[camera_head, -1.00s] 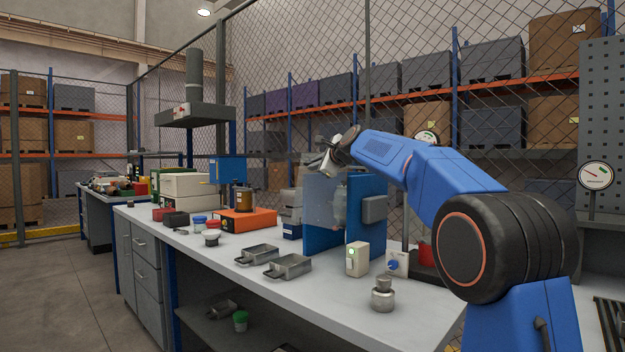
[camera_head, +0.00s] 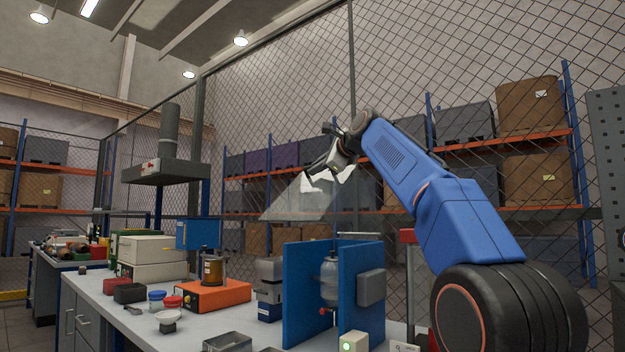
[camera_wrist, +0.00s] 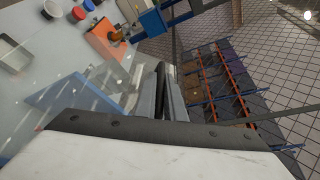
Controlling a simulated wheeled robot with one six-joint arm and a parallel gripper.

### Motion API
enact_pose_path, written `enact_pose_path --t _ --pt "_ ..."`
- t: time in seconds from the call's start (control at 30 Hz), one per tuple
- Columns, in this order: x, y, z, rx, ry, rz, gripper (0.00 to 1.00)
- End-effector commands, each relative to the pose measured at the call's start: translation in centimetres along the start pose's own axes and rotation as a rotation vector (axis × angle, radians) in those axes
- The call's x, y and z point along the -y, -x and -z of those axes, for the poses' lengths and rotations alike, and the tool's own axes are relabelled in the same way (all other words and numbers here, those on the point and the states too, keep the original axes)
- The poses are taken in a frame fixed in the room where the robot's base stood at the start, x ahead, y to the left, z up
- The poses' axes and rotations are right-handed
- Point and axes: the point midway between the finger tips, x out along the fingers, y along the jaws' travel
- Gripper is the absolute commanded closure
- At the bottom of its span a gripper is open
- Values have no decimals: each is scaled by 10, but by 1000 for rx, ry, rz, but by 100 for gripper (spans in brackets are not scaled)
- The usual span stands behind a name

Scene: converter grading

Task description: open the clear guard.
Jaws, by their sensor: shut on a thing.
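The clear guard (camera_head: 298,198) is a see-through panel, swung up and tilted above the blue booth (camera_head: 303,295) in the head view. My gripper (camera_head: 325,168) is shut on the guard near its upper edge, high over the booth. The booth's front is uncovered, and a grey rounded part (camera_head: 329,282) with a red knob below it shows between the blue walls. In the wrist view a dark finger (camera_wrist: 161,90) shows near the middle; the exact grip contact is hard to make out.
A grey box (camera_head: 371,287) is on the booth's right wall. A beige box with a green light (camera_head: 353,343) stands in front. An orange unit (camera_head: 207,295), small jars and a metal tray (camera_head: 228,342) are to the left. A mesh fence stands behind.

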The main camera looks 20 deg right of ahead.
Motion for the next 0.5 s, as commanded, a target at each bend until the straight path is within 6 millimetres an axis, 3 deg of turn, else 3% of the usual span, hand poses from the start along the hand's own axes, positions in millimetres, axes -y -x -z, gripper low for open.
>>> enact_pose_path --t 0.5 --pt "28 0 1 0 0 0 100"
